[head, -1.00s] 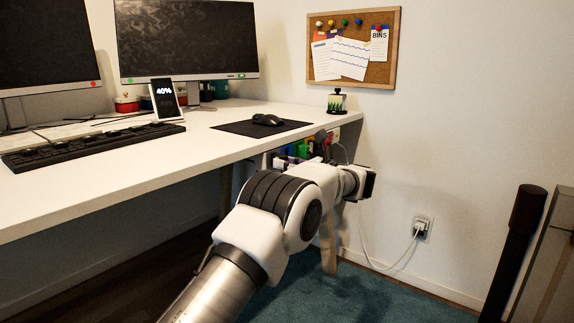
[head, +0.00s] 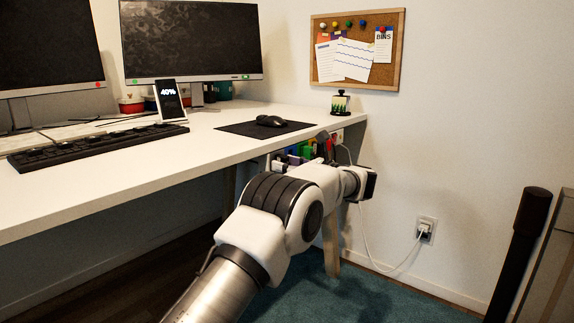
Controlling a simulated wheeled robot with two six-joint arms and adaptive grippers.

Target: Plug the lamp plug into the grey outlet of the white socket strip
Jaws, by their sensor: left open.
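My left arm reaches in from the bottom, under the front edge of the desk. My left gripper (head: 323,143) is open, small and dark, close to a row of coloured plugs (head: 306,151) below the desk's right end. Its fingertips are hard to make out against the plugs. A small part of the white socket strip (head: 338,136) shows beside it, under the desk edge. My wrist and the desk hide most of the strip. I cannot tell which plug is the lamp plug, or see the grey outlet. My right gripper is out of view.
The white desk (head: 110,172) carries a keyboard (head: 95,146), a phone on a stand (head: 169,100), a mouse (head: 270,121) and monitors. A white cable (head: 372,250) hangs to a wall outlet (head: 425,230). A desk leg (head: 331,245) stands behind my arm. Carpet lies below.

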